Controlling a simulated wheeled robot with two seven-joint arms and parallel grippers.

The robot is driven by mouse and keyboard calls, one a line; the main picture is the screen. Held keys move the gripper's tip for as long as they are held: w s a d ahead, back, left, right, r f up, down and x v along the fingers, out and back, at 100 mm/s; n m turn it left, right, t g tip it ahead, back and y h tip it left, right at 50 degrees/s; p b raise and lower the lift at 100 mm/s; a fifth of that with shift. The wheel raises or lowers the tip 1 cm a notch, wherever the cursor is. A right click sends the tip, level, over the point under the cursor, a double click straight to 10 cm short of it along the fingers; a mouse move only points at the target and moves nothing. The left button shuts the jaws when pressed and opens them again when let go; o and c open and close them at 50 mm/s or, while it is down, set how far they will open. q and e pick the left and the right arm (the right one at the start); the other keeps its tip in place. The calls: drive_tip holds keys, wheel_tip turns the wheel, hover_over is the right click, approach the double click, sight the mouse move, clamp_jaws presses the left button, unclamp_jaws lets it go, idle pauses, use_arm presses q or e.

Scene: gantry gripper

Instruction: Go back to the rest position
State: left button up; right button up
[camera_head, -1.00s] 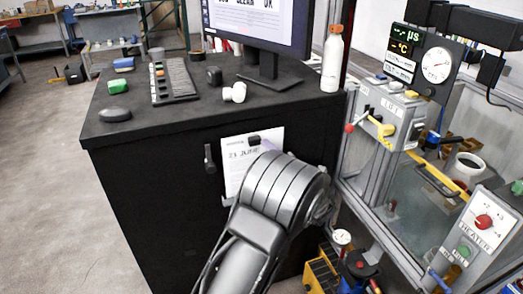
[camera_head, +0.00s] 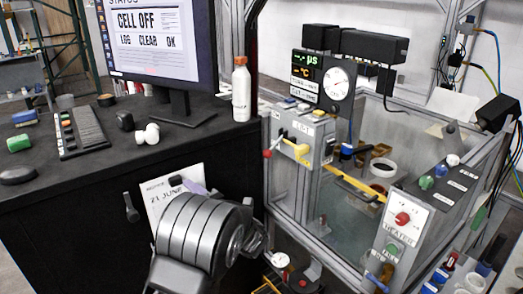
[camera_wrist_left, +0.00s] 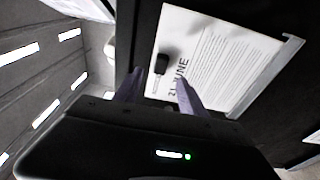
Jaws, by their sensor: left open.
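My left arm rises from the bottom of the head view in front of the black cabinet (camera_head: 95,228). Its thick grey wrist hides most of my left gripper; one purple finger (camera_head: 193,187) shows beside a printed sheet marked 21 JUNE (camera_head: 158,203). In the left wrist view both fingers of my left gripper (camera_wrist_left: 160,90) are apart with nothing held between them. The sheet (camera_wrist_left: 235,60) with its black clip (camera_wrist_left: 162,63) lies beyond the fingertips; I cannot tell the gap. My right gripper is in neither view.
The desk top bears a monitor (camera_head: 160,45), a keypad (camera_head: 82,130) and a white bottle (camera_head: 241,92). A framed glass enclosure (camera_head: 282,180) with a yellow handle (camera_head: 352,188) stands to the right. A heater panel (camera_head: 403,220) is at its front. Floor room shows at lower left.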

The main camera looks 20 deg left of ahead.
use_arm(q)
drive_tip(key=s+d+f+n+g+h, duration=0.2)
drive_tip(key=s+d+f+n+h, duration=0.3)
drive_tip(key=f, duration=0.4)
drive_tip(key=s+d+f+n+g+h, duration=0.25)
drive_tip(key=d+f+n, duration=0.35)
drive_tip(key=f, duration=0.4)
drive_tip(key=s+d+f+n+g+h, duration=0.1)
drive_tip(key=s+d+f+n+h, duration=0.4)
drive_tip(key=f, duration=0.4)
drive_tip(key=s+d+f+n+g+h, duration=0.1)
drive_tip(key=s+d+f+n+h, duration=0.3)
drive_tip(key=s+d+n, duration=0.5)
drive_tip(key=s+d+f+n+h, duration=0.4)
drive_tip(key=s+d+n, duration=0.6)
drive_tip(key=n, duration=0.8)
drive_tip(key=shift+s+f+g, duration=0.35)
drive_tip(key=shift+s+f, duration=0.55)
drive_tip(key=shift+s, duration=0.1)
